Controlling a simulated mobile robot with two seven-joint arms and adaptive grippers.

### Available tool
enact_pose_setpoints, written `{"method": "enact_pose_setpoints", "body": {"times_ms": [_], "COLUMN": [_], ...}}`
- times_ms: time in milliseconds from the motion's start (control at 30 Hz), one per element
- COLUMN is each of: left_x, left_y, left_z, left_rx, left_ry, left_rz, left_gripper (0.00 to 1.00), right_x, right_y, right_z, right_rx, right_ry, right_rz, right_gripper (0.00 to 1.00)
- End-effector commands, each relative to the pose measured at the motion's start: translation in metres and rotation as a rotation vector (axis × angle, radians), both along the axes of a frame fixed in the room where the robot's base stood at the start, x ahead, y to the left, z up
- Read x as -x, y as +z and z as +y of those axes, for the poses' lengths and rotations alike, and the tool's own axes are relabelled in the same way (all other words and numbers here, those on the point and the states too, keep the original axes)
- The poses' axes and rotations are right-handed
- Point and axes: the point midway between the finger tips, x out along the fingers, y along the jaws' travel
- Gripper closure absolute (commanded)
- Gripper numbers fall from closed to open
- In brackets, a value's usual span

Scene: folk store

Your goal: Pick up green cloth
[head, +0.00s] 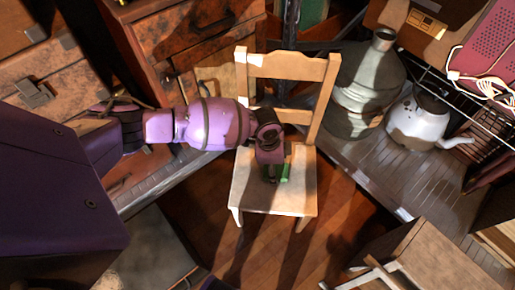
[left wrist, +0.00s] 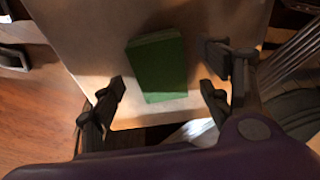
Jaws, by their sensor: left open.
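The green cloth (left wrist: 157,66) is a small folded, block-like piece lying on the seat of a wooden chair (left wrist: 90,30). In the head view a strip of the cloth (head: 285,172) shows beside my left gripper (head: 271,174), which hides the rest. My left gripper is over the chair seat (head: 262,200), pointing down. In the left wrist view its fingers (left wrist: 163,96) are open, one on each side of the cloth's near end. They look apart from the cloth, with nothing between them held. My right gripper is not in view.
The chair's backrest (head: 286,68) stands behind my left gripper. A large metal jug (head: 368,85) and a white kettle (head: 417,118) stand on a surface at right. A wooden drawer cabinet (head: 190,45) is at the back left. Wooden floor (head: 340,225) shows around the chair.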

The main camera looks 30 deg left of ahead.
Motion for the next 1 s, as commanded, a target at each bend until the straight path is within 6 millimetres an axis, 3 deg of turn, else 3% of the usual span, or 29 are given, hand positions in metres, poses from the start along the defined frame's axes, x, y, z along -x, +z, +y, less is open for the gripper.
{"method": "enact_pose_setpoints", "body": {"times_ms": [100, 367, 733, 1000], "left_x": [-0.0039, -0.0050, -0.0043, -0.0039], "left_y": [-0.0180, -0.0187, -0.0192, -0.0178], "left_z": [-0.0042, -0.0045, -0.0043, -0.0040], "left_rx": [0.002, 0.002, 0.002, 0.001], "left_ry": [-0.001, -0.001, -0.001, -0.001], "left_rz": [-0.003, -0.006, -0.005, -0.004], "left_gripper": [0.30, 0.30, 0.78, 0.78], "right_x": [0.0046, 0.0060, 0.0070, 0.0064], "right_y": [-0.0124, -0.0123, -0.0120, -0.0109], "right_z": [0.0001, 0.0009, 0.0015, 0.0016], "right_rx": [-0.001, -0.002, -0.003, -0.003], "right_ry": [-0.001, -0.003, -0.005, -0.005], "right_rz": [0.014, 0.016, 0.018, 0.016], "right_gripper": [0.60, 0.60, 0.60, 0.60]}}
